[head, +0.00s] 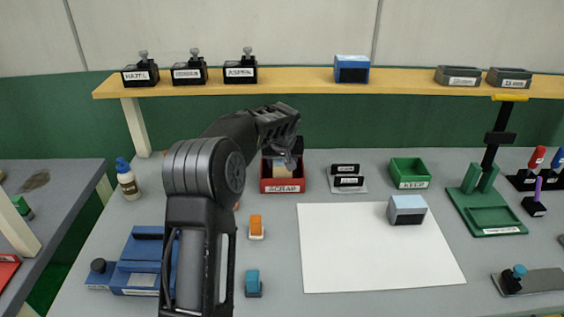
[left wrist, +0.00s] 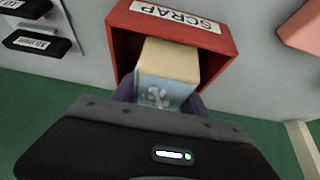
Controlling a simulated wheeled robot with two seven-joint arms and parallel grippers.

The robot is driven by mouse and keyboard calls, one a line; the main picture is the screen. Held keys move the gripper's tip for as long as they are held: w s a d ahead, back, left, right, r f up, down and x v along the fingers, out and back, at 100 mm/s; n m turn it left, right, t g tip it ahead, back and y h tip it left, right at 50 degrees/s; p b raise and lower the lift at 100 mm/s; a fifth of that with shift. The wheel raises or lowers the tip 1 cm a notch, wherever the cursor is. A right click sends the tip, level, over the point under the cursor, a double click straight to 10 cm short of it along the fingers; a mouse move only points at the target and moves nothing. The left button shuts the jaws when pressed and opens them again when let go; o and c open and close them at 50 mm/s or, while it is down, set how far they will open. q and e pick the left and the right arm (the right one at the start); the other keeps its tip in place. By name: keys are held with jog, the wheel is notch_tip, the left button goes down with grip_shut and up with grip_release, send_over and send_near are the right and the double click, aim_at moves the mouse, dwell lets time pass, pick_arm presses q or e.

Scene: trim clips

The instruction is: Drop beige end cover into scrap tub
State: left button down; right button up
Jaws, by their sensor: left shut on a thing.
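The red scrap tub (head: 283,186) stands at the back of the grey table, its label facing front; it also shows in the left wrist view (left wrist: 226,52). The beige end cover (left wrist: 172,60) has a beige face and a pale blue face with a whitish mark. My left gripper (head: 285,160) is at the tub and shut on the cover, with dark fingers on both sides of it. The cover is within the tub's opening in the wrist view; how deep it sits is hidden. My right gripper is in neither view.
A holder with two black labelled blocks (head: 346,179) stands right of the tub, then a green KEEP tray (head: 409,170). A white sheet (head: 370,255) carries a blue-grey block (head: 406,209). Orange (head: 256,228) and teal (head: 252,284) pieces lie in front. A shelf (head: 300,88) runs behind.

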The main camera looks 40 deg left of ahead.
pick_arm(q)
jog(key=shift+f+b, duration=0.6)
jog(key=shift+f, duration=0.05)
jog(key=c, duration=0.6)
grip_release()
jog(key=shift+r, duration=0.1)
jog(key=shift+r+p, duration=0.6)
jog(key=shift+p, duration=0.05)
jog(key=b+v, duration=0.2)
jog(key=v, duration=1)
jog(key=shift+f, duration=0.15)
